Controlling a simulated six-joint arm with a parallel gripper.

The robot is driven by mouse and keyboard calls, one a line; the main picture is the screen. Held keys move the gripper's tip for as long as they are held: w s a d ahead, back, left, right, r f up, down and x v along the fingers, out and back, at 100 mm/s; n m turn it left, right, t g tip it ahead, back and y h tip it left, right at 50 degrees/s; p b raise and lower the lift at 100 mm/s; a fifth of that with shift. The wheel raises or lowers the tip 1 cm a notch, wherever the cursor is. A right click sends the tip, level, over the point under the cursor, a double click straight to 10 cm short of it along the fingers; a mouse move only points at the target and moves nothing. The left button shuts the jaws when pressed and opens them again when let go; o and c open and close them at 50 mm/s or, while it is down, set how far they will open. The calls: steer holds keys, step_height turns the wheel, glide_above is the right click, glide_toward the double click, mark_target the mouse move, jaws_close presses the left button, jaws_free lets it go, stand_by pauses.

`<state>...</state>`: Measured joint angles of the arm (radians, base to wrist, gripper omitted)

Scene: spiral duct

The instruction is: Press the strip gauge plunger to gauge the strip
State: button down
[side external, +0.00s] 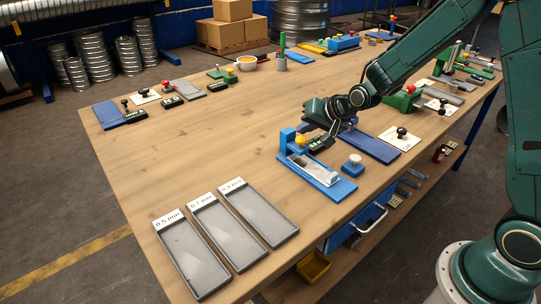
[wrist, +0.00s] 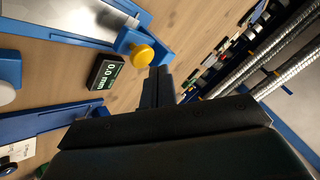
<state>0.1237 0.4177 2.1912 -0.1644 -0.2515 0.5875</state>
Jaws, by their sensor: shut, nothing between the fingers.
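The strip gauge is a blue fixture (side external: 322,183) with a pale metal strip (side external: 314,171) lying on it. It also shows in the wrist view (wrist: 70,38). Its plunger has a yellow knob (wrist: 143,55), also visible in the side view (side external: 300,141). A small black readout (wrist: 105,72) beside it seems to show 0.0 mm. My gripper (wrist: 158,72) is shut and empty, its fingertips close to the yellow knob. Whether they touch it, I cannot tell. In the side view the fingers are small and dark against the readout.
Three grey trays labelled 0.5 mm (side external: 191,262), 0.7 mm (side external: 227,235) and 0.9 mm (side external: 262,218) lie at the near left. A white round button on a blue block (side external: 354,165) stands right of the gauge. A blue plate (side external: 370,146) lies behind it.

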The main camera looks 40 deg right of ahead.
mark_target(305, 141)
steer(key=shift+f, duration=1.25)
stand_by(2.0)
steer(key=shift+r, duration=1.25)
steer(key=shift+r, duration=0.1)
steer(key=shift+r, duration=2.4)
